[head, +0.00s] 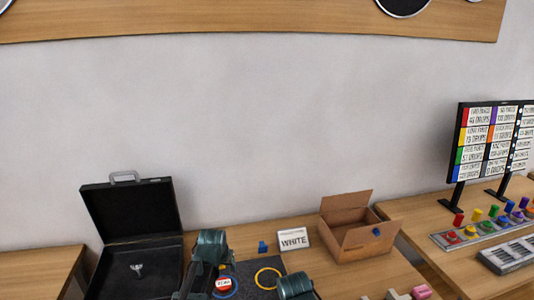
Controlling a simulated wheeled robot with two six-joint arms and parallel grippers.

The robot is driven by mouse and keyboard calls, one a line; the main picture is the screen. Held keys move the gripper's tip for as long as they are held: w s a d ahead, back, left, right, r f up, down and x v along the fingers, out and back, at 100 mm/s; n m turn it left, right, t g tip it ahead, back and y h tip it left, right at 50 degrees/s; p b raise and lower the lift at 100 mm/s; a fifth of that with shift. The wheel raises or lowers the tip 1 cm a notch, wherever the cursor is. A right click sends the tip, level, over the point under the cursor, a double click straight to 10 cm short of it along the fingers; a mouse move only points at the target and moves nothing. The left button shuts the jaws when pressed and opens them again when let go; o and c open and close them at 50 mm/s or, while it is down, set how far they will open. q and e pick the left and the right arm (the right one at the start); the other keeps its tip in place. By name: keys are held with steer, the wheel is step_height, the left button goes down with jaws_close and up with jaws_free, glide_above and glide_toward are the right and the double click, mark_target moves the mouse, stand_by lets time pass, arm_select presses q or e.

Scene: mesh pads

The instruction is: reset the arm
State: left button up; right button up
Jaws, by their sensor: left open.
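My left gripper (203,279) is at the bottom of the head view, over the front of the table between the open black case and the dark mat. It is open, and I see nothing held in it. Its lower part is cut off by the picture edge. A dark green part of my right arm shows at the bottom, right of the mat, but the fingers of my right gripper are out of the picture.
An open black case (131,210) stands left. A round red-and-white piece (223,284), a yellow ring (267,270) and a WHITE sign (293,239) are near the middle. An open cardboard box (358,242) stands right. A label board (480,140) and coloured buttons are farther right.

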arm_select(q)
steer(key=s+d+m+g, duration=0.1)
steer(key=s+d, duration=0.3)
steer(key=s, duration=0.4)
steer(key=s+d+f+m+g+y, duration=0.1)
steer(key=s+d+g, duration=0.1)
steer(key=s, duration=0.5)
steer(key=s+d+f+m+g, duration=0.1)
steer(key=s+d+g, duration=0.1)
steer(key=s+d, duration=0.3)
steer(key=s, duration=0.3)
steer(key=shift+s+d+m, duration=0.3)
steer(key=shift+s, duration=0.05)
steer(key=shift+c, duration=0.4)
